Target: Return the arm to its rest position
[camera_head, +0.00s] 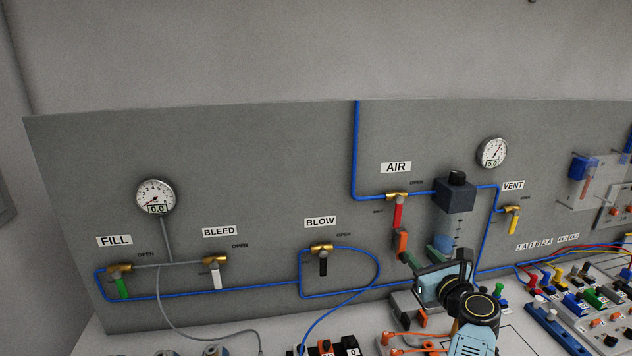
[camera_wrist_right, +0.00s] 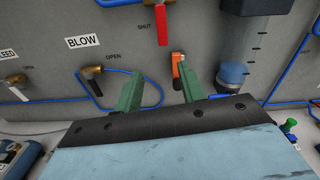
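My right gripper (camera_head: 424,268) is in front of the panel, below the AIR valve, at the lower right of the head view. In the right wrist view its two green fingers (camera_wrist_right: 160,80) stand apart with nothing seen between them. The red AIR valve handle (camera_head: 398,216) hangs down above the gripper; it also shows in the wrist view (camera_wrist_right: 162,24). An orange piece (camera_head: 402,241) hangs just below that handle and lies close behind the right-hand finger in the wrist view; I cannot tell whether they touch. My left arm and gripper are out of view.
The grey panel (camera_head: 260,150) carries FILL (camera_head: 121,287), BLEED (camera_head: 216,277), BLOW (camera_head: 323,266) and VENT (camera_head: 512,225) valves, blue tubing and two gauges. A dark filter unit (camera_head: 455,196) is near the gripper. Connector blocks and cables crowd the bench at lower right.

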